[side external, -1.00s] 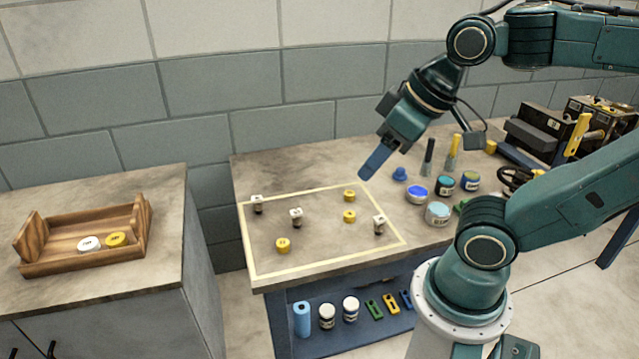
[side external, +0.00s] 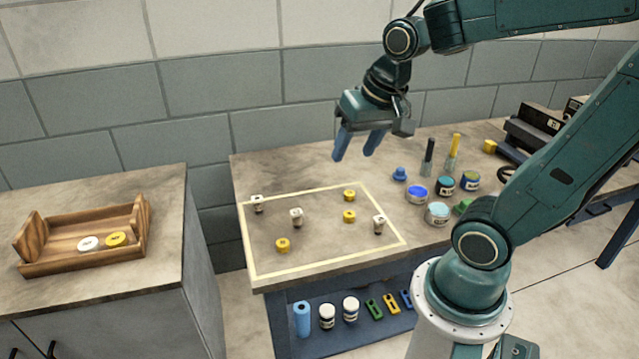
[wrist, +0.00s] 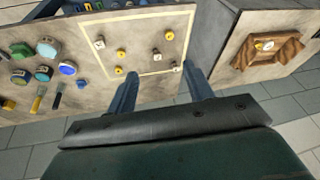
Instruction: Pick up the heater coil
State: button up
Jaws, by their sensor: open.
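Inside a pale taped outline (side external: 328,267) on the bench stand three small white-topped pieces: left (side external: 257,203), middle (side external: 296,217) and right (side external: 379,224). Three small yellow pieces are there too: back (side external: 349,195), centre (side external: 349,216) and front (side external: 283,245). I cannot tell which of these, if any, is the heater coil. My gripper (side external: 355,157) is open and empty, high above the back of the outline, with its fingers pointing down. In the wrist view its fingers (wrist: 161,73) are spread apart, and the outlined pieces show beyond them.
A wooden tray (side external: 40,266) on the left cabinet holds a white disc (side external: 89,243) and a yellow disc (side external: 116,239). Several jars, including a blue one (side external: 417,193), and upright tools (side external: 452,152) crowd the bench right of the outline. A gap separates cabinet and bench.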

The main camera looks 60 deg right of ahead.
jog(key=w+d+f+m+g, duration=0.2)
jog(key=w+d+f+m, duration=0.2)
jog(key=d+f+m, duration=0.6)
jog(key=m+g+y, duration=0.1)
jog(key=m+g, duration=0.1)
jog(key=m, duration=0.7)
send_over(380, 218)
notch_tip(380, 218, down, 11)
jog(key=shift+a, duration=0.1)
jog(key=shift+f, duration=0.15)
jog(key=shift+f, duration=4.15)
jog(key=shift+f, duration=0.15)
jog(key=shift+f, duration=2.45)
grip_shut()
